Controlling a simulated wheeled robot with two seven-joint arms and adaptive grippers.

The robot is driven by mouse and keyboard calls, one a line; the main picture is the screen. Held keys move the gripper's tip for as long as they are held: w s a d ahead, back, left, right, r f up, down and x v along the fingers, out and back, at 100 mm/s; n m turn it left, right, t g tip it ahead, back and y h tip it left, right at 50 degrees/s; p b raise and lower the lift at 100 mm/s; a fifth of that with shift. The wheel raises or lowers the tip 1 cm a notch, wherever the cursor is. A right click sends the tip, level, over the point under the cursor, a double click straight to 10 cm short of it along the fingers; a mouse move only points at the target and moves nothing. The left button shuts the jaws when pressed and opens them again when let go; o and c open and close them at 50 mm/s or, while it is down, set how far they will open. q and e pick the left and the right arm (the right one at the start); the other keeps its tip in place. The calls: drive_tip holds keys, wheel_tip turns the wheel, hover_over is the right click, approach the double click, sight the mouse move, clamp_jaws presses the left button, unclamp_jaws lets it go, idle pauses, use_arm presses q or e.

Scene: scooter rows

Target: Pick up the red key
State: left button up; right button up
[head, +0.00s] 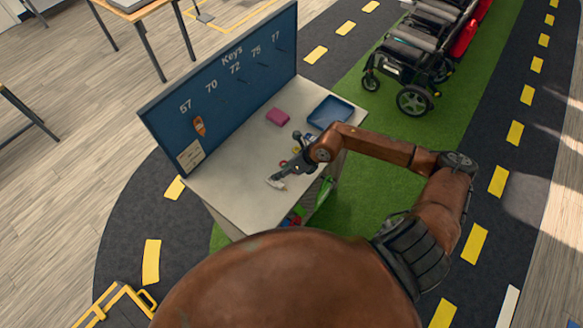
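A small red item (283,163), perhaps the red key, lies on the light table top (232,192), close beside my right gripper (276,183). It is too small and partly covered to make out its shape. My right arm reaches in from the right, and its gripper is low over the table's front part. I cannot tell whether its fingers are open or whether they hold anything. A small yellow item (296,150) lies just behind the gripper, partly hidden by the arm. My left gripper is not in view.
A blue key board (225,82) with numbered hooks stands along the table's back edge. An orange tag (199,126) hangs under 57. A pink block (278,117) and a blue tray (344,106) lie on the table. A wheelchair-like scooter (405,65) stands beyond on green flooring.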

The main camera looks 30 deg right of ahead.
drive_tip(key=d+h, duration=0.1)
drive_tip(key=d, duration=0.1)
drive_tip(key=d+f+h, duration=0.1)
drive_tip(key=d, duration=0.2)
drive_tip(key=d+f+h, duration=0.1)
drive_tip(key=d, duration=0.2)
drive_tip(key=shift+w+d+n+g, duration=0.15)
drive_tip(key=shift+n+g, duration=0.15)
drive_tip(key=p+x, duration=0.2)
drive_tip(key=x, duration=0.4)
drive_tip(key=shift+w+f+p, duration=0.25)
drive_tip(key=shift+f+p, duration=0.05)
drive_tip(key=shift+f, duration=0.05)
drive_tip(key=shift+w+f, duration=0.1)
drive_tip(key=shift+f, duration=0.2)
drive_tip(key=shift+c, duration=0.3)
drive_tip(key=c, duration=0.8)
drive_tip(key=shift+c, duration=0.6)
